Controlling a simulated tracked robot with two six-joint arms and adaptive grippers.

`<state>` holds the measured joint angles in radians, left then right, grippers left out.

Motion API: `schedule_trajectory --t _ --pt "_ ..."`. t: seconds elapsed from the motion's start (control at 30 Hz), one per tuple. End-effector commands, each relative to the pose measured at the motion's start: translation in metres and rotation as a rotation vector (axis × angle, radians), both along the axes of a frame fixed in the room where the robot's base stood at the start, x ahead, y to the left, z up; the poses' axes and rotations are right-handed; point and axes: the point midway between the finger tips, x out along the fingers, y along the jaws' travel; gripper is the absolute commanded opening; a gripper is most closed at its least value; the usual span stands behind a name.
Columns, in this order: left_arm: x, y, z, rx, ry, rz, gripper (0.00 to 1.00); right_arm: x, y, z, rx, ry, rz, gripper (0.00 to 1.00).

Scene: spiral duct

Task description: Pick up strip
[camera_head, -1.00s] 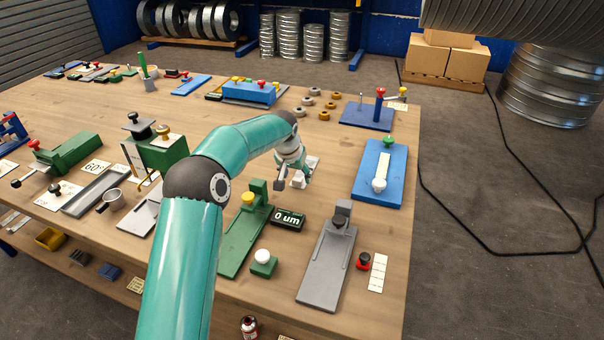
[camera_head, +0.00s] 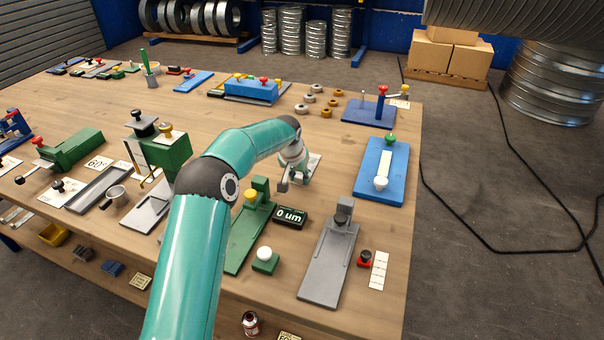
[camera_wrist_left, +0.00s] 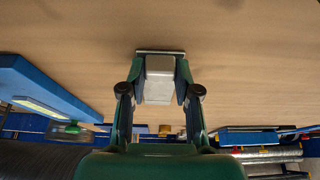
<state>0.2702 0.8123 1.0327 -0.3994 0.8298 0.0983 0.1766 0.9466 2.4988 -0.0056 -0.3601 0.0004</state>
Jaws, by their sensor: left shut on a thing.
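My left gripper (camera_head: 288,182) is at the middle of the workbench, just behind the black "0 um" display (camera_head: 290,217). In the left wrist view its two dark fingers (camera_wrist_left: 158,92) are closed on the sides of a pale grey metal piece (camera_wrist_left: 158,82), which appears to be the strip. A thin flat edge shows at its far end. In the head view a pale plate (camera_head: 315,164) shows beside the gripper, partly hidden by it. I cannot tell whether the held piece touches the bench. My right gripper is not in view.
The green gauge stand (camera_head: 248,232) and grey stand (camera_head: 328,265) are in front of the gripper. A blue fixture (camera_head: 392,160) stands to the right, and a green block fixture (camera_head: 168,158) to the left. Bare wood (camera_head: 220,110) lies behind the arm.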

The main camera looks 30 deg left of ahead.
Motion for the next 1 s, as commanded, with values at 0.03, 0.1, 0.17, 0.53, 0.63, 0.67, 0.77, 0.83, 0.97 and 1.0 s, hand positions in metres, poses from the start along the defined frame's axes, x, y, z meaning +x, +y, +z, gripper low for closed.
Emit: schedule_trajectory --t 0.03,0.1,0.17,0.53,0.63,0.67,0.77,0.83,0.97,1.0 --pt "0.000 0.000 0.000 0.000 -0.001 0.000 0.00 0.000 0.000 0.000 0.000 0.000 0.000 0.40" --pt "0.000 0.000 0.001 0.000 -0.001 0.000 0.00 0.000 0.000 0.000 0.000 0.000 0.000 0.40" --pt "0.001 0.000 0.002 0.000 -0.001 0.000 0.00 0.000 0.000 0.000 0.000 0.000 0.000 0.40" --pt "0.002 -0.001 0.044 0.001 -0.006 0.000 0.00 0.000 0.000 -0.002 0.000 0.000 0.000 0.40" --pt "0.002 0.000 0.070 0.002 -0.008 0.000 0.00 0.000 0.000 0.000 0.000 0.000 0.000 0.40" --pt "0.002 0.000 0.079 0.002 -0.008 0.000 0.00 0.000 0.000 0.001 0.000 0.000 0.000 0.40" --pt "0.002 -0.001 0.110 0.001 -0.008 0.001 0.00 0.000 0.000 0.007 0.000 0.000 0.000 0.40" --pt "0.002 -0.001 0.130 0.001 -0.007 0.000 0.00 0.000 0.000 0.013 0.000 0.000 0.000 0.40" --pt "0.002 -0.001 0.164 0.000 -0.004 0.000 0.00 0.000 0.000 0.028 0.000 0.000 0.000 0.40" --pt "0.002 -0.001 0.171 0.000 -0.004 -0.001 0.00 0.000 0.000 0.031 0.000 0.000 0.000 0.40"
